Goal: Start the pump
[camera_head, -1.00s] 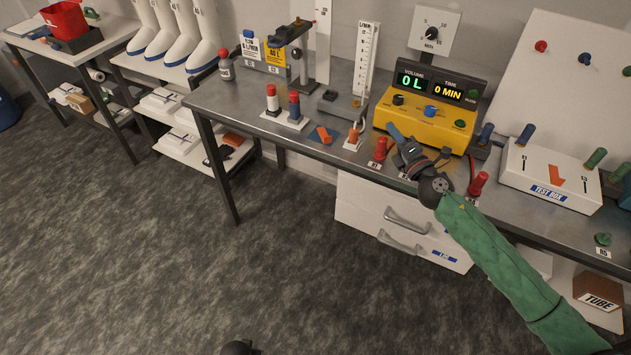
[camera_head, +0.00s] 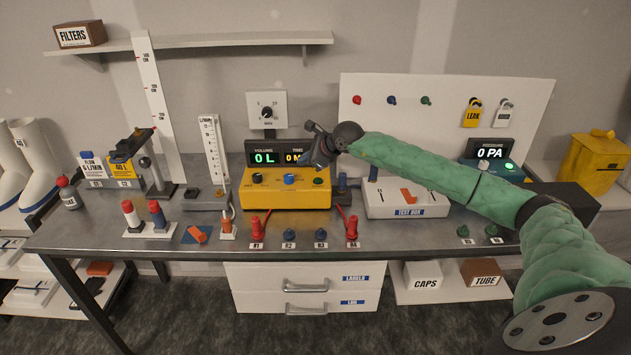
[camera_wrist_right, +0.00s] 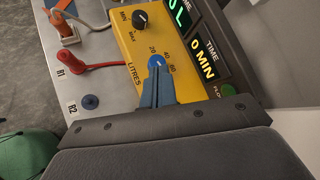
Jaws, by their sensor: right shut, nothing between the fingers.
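The yellow pump box (camera_head: 285,200) stands on the bench below a dark display reading 0 L, with the time partly hidden by my right gripper. In the right wrist view, the display (camera_wrist_right: 203,56) reads 0 MIN. The box front carries a black MIN–MAX knob (camera_head: 260,179), a blue LITRES knob (camera_head: 289,179) and a green button (camera_head: 318,181). My right gripper (camera_head: 312,160) is shut and empty, in front of the display. In the right wrist view its blue fingers (camera_wrist_right: 157,82) overlap the blue knob (camera_wrist_right: 157,61); contact is unclear. My left gripper is out of view.
Red plugs R1 (camera_head: 257,228) and R4 (camera_head: 352,228) stand along the bench front, with red leads. A white test box (camera_head: 408,203) stands right of the pump, under my arm. A flow gauge (camera_head: 213,150) stands left.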

